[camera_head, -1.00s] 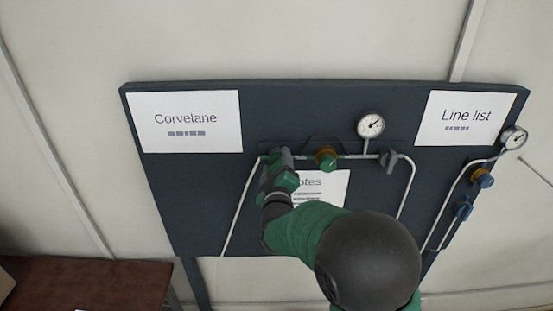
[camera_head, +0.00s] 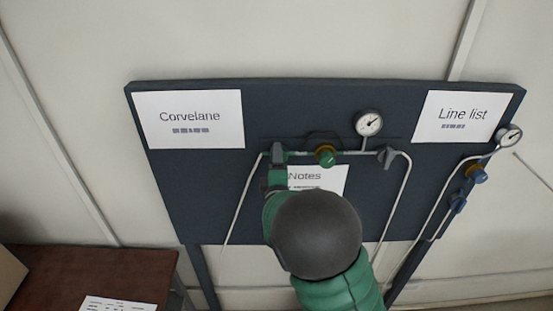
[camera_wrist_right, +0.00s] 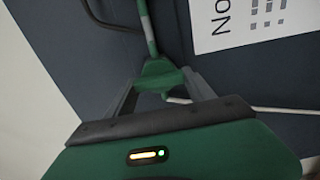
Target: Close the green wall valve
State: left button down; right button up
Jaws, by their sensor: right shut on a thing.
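The green valve handle (camera_wrist_right: 160,75) shows in the right wrist view, on a thin pale pipe in front of the dark panel. My right gripper (camera_wrist_right: 163,90) has its two grey fingers on either side of this handle and is shut on it. In the head view my right gripper (camera_head: 277,168) is at the left end of the panel's middle pipe run. My own wrist and arm hide much of the grip there, so the handle's angle is hard to tell. My left gripper is not in view.
The dark panel (camera_head: 200,200) carries a green knob with a yellow ring (camera_head: 325,155), a round gauge (camera_head: 369,124) and a grey valve lever (camera_head: 388,157). A second line with blue valves (camera_head: 457,203) is at the right. A brown table (camera_head: 60,275) stands at the lower left.

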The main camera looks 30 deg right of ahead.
dwell(0.5)
jog(key=o, duration=1.1)
jog(key=shift+o, duration=1.3)
jog(key=shift+w+d+f, duration=0.1)
jog(key=shift+d, duration=0.05)
jog(key=shift+w+d, duration=0.15)
